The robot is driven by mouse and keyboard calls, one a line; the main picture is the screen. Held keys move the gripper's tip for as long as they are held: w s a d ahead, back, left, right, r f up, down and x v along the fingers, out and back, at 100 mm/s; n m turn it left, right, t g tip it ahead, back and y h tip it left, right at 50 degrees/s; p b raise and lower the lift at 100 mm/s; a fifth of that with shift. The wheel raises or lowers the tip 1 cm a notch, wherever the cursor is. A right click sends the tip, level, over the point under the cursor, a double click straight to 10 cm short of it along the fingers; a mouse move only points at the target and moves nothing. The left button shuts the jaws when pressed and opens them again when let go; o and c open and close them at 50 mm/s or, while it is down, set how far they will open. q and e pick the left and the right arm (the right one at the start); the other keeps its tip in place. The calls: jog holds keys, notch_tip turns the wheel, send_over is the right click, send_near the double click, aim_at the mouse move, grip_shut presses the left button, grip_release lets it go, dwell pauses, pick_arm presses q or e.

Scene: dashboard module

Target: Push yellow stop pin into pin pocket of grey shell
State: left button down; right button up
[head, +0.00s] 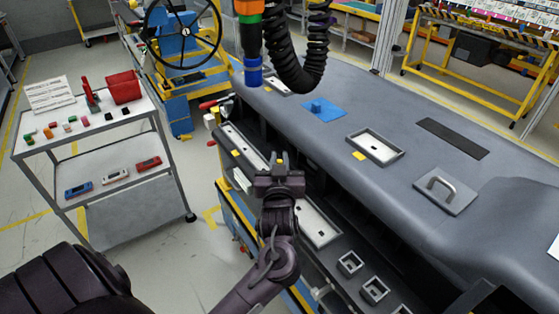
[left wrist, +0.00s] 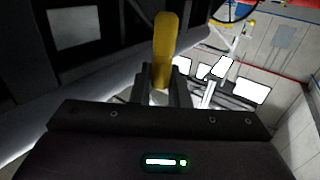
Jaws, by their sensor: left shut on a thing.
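My left gripper (head: 279,162) is shut on the yellow stop pin (head: 281,156), above the front edge of the grey dashboard module (head: 330,118). In the left wrist view the yellow pin (left wrist: 165,45) stands out lengthwise from between the fingers, with a rounded free end. Its other end is hidden in the jaws. The pin looks clear of any surface, though its distance from the dark module beside it is hard to tell. I cannot pick out the pin pocket or tell which part is the grey shell. My right gripper is not in view.
A pale recessed tray (head: 376,147) and a handled grey plate (head: 445,190) are on the module top. A blue part (head: 322,109) lies farther back. An orange, green and blue tool (head: 250,45) with a coiled hose hangs above. A cart (head: 85,150) stands at left.

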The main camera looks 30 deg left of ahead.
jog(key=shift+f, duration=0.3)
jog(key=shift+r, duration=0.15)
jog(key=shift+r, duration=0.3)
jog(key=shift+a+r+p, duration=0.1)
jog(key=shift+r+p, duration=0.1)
jog(key=shift+p, duration=0.2)
dwell(0.8)
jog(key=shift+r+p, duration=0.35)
dwell(1.3)
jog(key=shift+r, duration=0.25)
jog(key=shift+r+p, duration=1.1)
jog(key=shift+p, duration=0.25)
dwell(2.8)
